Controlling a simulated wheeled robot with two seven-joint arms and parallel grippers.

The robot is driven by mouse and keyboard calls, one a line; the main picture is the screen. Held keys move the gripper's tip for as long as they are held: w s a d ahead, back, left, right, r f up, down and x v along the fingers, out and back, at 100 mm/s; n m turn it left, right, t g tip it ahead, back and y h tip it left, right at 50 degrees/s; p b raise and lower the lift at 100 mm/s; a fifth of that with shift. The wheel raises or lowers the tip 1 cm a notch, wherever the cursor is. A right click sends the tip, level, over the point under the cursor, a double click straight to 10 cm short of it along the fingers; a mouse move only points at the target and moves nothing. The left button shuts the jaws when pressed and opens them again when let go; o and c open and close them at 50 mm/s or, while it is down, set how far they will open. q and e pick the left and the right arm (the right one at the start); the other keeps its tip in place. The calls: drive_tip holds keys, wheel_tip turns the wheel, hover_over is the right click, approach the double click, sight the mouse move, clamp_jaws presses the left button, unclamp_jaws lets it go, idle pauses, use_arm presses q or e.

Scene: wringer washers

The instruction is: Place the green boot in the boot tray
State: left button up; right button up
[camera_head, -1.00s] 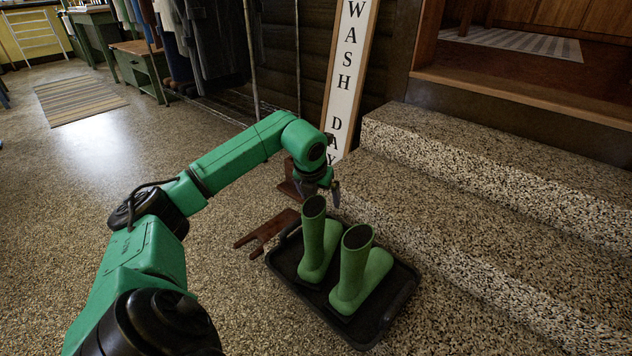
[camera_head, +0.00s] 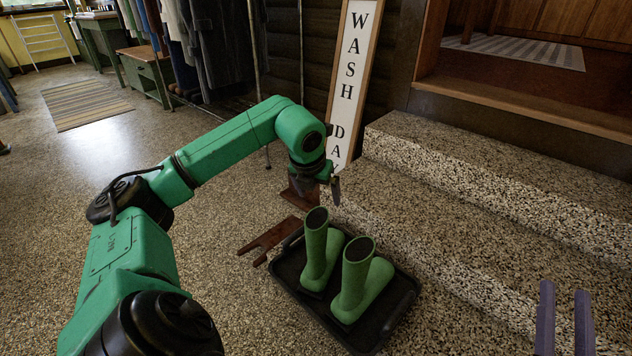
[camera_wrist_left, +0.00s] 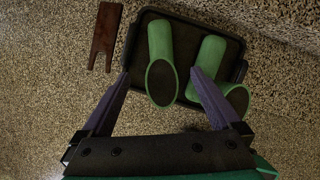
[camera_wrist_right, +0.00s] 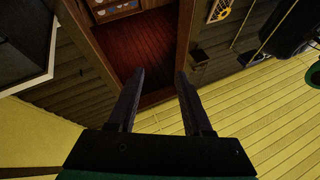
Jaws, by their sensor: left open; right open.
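Two green boots stand upright in the black boot tray (camera_head: 394,316) on the speckled floor: a left one (camera_head: 318,254) and a right one (camera_head: 358,284). In the left wrist view one boot (camera_wrist_left: 162,60) has its opening between my open fingers, and the other boot (camera_wrist_left: 212,58) is to the right, partly behind a finger. My left gripper (camera_head: 333,186) is open and empty, above and behind the boots. My right gripper (camera_head: 566,300) is open and empty at the lower right; in its wrist view (camera_wrist_right: 160,78) nothing is between the fingers.
A brown wooden boot jack (camera_head: 272,238) lies beside the tray's left side. Speckled stone steps (camera_head: 470,215) rise on the right. A "WASH DAY" sign (camera_head: 350,90) leans at the back. The floor at left is open.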

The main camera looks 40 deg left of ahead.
use_arm(q)
drive_tip(key=p+v, duration=0.1)
drive_tip(key=v, duration=0.2)
drive_tip(key=shift+s+r, duration=0.1)
drive_tip(key=shift+r, duration=0.2)
use_arm(e)
wheel_tip(320, 180, down, 12)
drive_tip(key=s+a+g+h, duration=0.1)
drive_tip(key=s+g, duration=0.1)
drive_tip(key=g, duration=0.1)
drive_tip(key=shift+m+g, duration=0.3)
drive_tip(key=shift+g, duration=0.1)
drive_tip(key=shift+a, duration=0.1)
